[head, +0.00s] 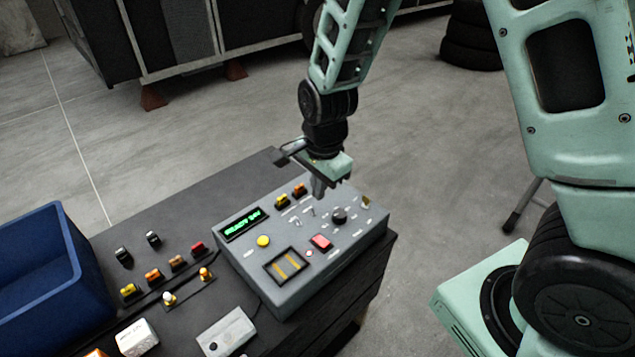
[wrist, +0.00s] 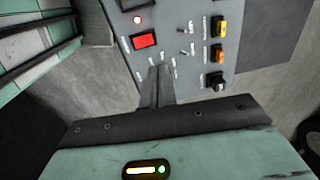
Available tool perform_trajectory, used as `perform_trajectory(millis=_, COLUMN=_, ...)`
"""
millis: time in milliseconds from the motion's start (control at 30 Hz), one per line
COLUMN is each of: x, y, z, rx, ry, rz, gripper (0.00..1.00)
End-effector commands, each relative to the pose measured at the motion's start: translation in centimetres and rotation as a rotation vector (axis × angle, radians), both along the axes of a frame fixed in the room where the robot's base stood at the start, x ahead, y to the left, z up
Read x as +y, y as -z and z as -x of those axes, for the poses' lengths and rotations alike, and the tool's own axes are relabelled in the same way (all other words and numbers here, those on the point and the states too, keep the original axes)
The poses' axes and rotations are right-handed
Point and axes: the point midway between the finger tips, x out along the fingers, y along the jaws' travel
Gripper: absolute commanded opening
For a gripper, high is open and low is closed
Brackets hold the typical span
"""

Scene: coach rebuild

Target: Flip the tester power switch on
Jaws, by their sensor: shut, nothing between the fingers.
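The tester (head: 335,275) is a grey box on a dark bench, with a lit green display (head: 245,224). On its panel are a red rocker-like switch (head: 321,242), small toggles (head: 310,211) and a black knob (head: 339,216). The labels are too small to tell which is the power switch. My gripper (head: 318,194) is shut and empty, pointing down over the panel's far part, close to the toggles and knob. In the wrist view my fingers (wrist: 158,72) cover part of the panel near the red switch (wrist: 145,40). Contact cannot be told.
A blue bin (head: 45,270) stands at the left of the bench (head: 130,220). Several loose coloured connectors (head: 155,275) and a small grey box (head: 226,332) lie between bin and tester. Floor is open behind the bench; stacked tyres (head: 470,40) stand farther back.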

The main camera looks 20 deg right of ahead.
Motion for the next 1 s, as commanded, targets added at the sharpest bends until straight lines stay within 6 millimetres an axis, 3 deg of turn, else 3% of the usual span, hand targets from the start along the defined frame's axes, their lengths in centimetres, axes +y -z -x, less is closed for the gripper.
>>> perform_trajectory(millis=200, x=0.1, y=-1.8, z=-0.3, rx=-0.001, ry=0.000, rz=0.000, gripper=0.00)
perform_trajectory(millis=800, x=0.1, y=-2.0, z=-0.3, rx=0.000, ry=0.000, rz=0.000, gripper=0.00)
perform_trajectory(millis=867, x=0.8, y=-2.1, z=0.4, rx=0.001, ry=-0.057, rz=-0.007, gripper=0.00)
perform_trajectory(millis=1000, x=3.8, y=-2.7, z=3.9, rx=0.007, ry=-0.377, rz=-0.029, gripper=0.00)
